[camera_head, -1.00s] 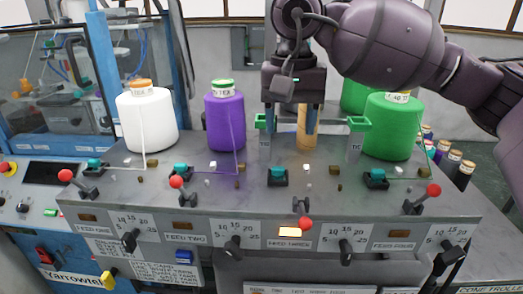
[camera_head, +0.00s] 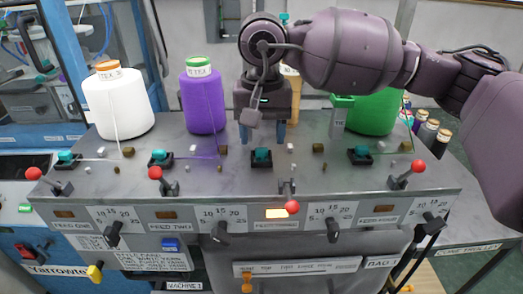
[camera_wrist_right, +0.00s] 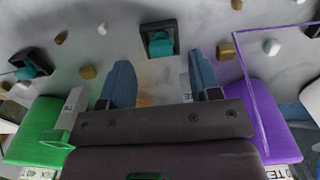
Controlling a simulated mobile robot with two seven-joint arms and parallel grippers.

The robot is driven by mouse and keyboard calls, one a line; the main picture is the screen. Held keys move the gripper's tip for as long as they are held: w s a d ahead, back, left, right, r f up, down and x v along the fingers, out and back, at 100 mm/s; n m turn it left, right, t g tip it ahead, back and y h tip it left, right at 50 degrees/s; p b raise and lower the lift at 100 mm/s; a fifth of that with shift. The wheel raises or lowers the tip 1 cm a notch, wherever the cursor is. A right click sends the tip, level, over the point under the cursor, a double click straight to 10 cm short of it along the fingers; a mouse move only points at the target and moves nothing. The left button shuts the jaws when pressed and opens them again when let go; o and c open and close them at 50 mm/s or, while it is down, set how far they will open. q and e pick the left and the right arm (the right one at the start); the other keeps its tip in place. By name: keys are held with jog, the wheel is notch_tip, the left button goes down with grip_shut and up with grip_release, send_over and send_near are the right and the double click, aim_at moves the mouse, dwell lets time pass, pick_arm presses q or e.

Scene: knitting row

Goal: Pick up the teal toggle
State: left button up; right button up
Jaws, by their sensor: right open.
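Several teal toggles stand in black square bases along the grey panel. The teal toggle of the third feed (camera_head: 262,155) is just in front of and below my right gripper (camera_head: 263,134). In the right wrist view this toggle (camera_wrist_right: 161,43) lies beyond the fingertips, within the gap between them. My right gripper (camera_wrist_right: 161,72) is open with two blue-grey fingers apart and nothing between them. Other teal toggles are at the first feed (camera_head: 67,157), the second feed (camera_head: 160,156) and the fourth feed (camera_head: 361,153). My left gripper is not in view.
Behind the toggles stand white (camera_head: 117,105), purple (camera_head: 204,102) and green (camera_head: 374,112) yarn cones. Red-knobbed levers (camera_head: 155,173) stand along the front edge. Small white and brown pieces sit beside the toggles. An amber lamp (camera_head: 276,213) is lit at feed three.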

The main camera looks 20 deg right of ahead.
aim_at(262, 149)
jog(key=shift+f, duration=1.55)
jog(key=shift+a, duration=0.1)
jog(key=c, duration=0.8)
